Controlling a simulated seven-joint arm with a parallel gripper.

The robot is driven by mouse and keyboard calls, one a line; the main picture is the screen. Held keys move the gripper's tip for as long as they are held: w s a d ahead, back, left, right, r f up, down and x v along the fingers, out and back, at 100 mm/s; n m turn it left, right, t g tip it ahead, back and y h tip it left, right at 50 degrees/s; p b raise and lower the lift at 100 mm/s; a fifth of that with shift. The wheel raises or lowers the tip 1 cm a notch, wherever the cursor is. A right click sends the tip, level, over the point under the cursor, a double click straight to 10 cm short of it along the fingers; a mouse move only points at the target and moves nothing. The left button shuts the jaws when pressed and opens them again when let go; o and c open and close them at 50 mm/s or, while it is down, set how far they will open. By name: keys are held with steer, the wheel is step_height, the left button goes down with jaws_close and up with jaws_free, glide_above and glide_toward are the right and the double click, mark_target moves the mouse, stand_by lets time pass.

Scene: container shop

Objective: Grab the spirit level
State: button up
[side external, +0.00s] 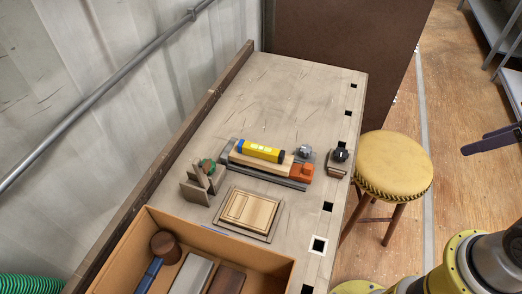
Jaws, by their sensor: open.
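The spirit level (260,151) looks like a short yellow bar with a blue end and pale windows. It lies on the workbench among other tools, seemingly resting on or against a wooden piece with an orange end (300,172). My gripper (485,141) shows only in part at the right edge, as dark fingers over the floor beyond the stool. It is open and well apart from the level. The rest of the gripper is out of frame.
A grey bar (268,179) lies in front of the level, a dark-knobbed block (338,162) to its right. A wooden panel (248,212) and a cardboard box (165,221) are nearer. The far workbench (290,95) is clear. A yellow stool (392,165) stands at right.

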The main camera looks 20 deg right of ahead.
steer(key=w+a+r+n+y, duration=0.1)
steer(key=w+a+r+n, duration=0.2)
steer(key=w, duration=0.6)
steer(key=w+a+r+n+y, duration=0.1)
steer(key=w+a+r+n, duration=0.15)
steer(key=w+r, duration=0.5)
steer(key=n+g, duration=0.3)
glide_above(262, 148)
steer(key=s, duration=0.1)
steer(key=f, duration=2.6)
steer(key=shift+d+f, duration=0.25)
steer(key=shift+d, duration=0.05)
steer(key=shift+s+d+x, duration=0.1)
steer(key=shift+d+x, duration=0.05)
steer(key=shift+x, duration=1.45)
steer(key=shift+s+d+x, duration=0.1)
steer(key=shift+d+x, duration=0.05)
steer(key=shift+x, duration=1.45)
steer(key=shift+f, duration=0.15)
